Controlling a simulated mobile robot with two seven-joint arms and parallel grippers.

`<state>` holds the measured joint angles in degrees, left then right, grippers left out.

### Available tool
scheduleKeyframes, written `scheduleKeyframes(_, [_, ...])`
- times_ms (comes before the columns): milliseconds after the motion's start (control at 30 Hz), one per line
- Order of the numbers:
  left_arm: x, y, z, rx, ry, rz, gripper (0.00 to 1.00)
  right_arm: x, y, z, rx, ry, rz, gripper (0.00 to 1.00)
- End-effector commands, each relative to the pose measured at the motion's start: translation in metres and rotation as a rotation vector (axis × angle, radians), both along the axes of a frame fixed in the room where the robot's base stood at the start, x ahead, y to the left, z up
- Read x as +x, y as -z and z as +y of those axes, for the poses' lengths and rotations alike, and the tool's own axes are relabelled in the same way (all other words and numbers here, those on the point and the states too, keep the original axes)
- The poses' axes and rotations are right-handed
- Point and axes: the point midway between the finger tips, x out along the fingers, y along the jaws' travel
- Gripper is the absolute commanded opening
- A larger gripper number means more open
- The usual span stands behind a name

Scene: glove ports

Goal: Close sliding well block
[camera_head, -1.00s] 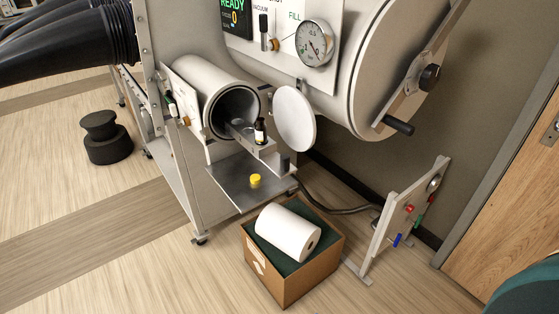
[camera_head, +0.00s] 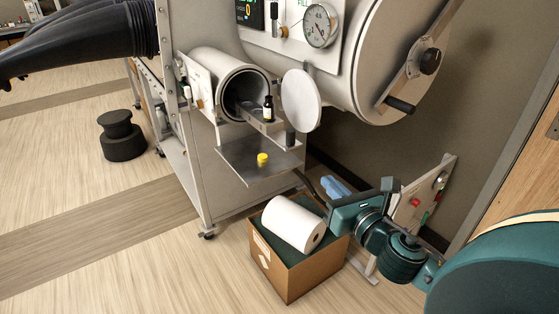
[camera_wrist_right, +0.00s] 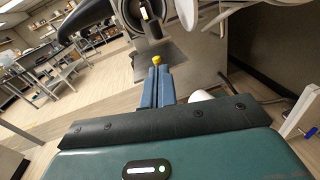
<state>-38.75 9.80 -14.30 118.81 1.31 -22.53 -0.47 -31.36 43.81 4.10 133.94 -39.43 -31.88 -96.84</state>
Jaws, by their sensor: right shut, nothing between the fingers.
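The sliding well block (camera_head: 256,119) is a grey bar that sticks out of the open mouth of the small white tube. A dark vial with a white label (camera_head: 267,112) stands on it; this vial also shows in the wrist view (camera_wrist_right: 144,14). A dark upright post (camera_head: 290,138) is at the block's outer end, below the round door. My right gripper (camera_head: 327,183) has blue fingers, shut and empty, right of and below the block, apart from it. Its fingers (camera_wrist_right: 157,70) show pressed together in the wrist view. My left gripper is not in view.
The round white door (camera_head: 301,100) hangs open beside the tube. A yellow cap (camera_head: 262,159) sits on the metal shelf (camera_head: 240,165). A cardboard box (camera_head: 290,275) with a white roll (camera_head: 293,223) is below my right gripper. A panel stand (camera_head: 417,205) is behind my right arm.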

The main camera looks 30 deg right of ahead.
Motion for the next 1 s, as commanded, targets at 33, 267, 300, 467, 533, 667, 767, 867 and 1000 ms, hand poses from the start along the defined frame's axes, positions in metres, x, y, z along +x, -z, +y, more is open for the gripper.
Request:
scheduleKeyframes(33, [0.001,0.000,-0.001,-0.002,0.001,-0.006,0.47,0.001,-0.006,0.000,-0.055,-0.005,-0.015,0.00])
scheduleKeyframes(267, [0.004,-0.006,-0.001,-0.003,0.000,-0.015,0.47,0.014,-0.014,-0.002,-0.107,-0.005,-0.029,0.00])
scheduleKeyframes(300, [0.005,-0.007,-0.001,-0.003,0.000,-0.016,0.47,0.019,-0.014,-0.002,-0.106,-0.005,-0.028,0.00])
scheduleKeyframes(467, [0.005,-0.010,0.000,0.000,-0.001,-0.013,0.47,0.043,-0.014,-0.004,-0.103,-0.004,-0.028,0.00])
scheduleKeyframes(533, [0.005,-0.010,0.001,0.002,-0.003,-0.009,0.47,0.055,-0.014,-0.005,-0.102,-0.004,-0.028,0.00])
scheduleKeyframes(667, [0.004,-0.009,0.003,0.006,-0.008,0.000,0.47,0.077,-0.014,-0.007,-0.101,-0.003,-0.027,0.00])
scheduleKeyframes(767, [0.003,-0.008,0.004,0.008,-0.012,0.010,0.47,0.094,-0.013,-0.008,-0.098,-0.003,-0.026,0.00])
scheduleKeyframes(867, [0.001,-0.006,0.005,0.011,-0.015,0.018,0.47,0.110,-0.013,-0.009,-0.098,-0.003,-0.025,0.00])
scheduleKeyframes(1000, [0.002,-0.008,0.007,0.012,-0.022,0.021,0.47,0.128,-0.012,-0.010,-0.097,-0.004,-0.023,0.00])
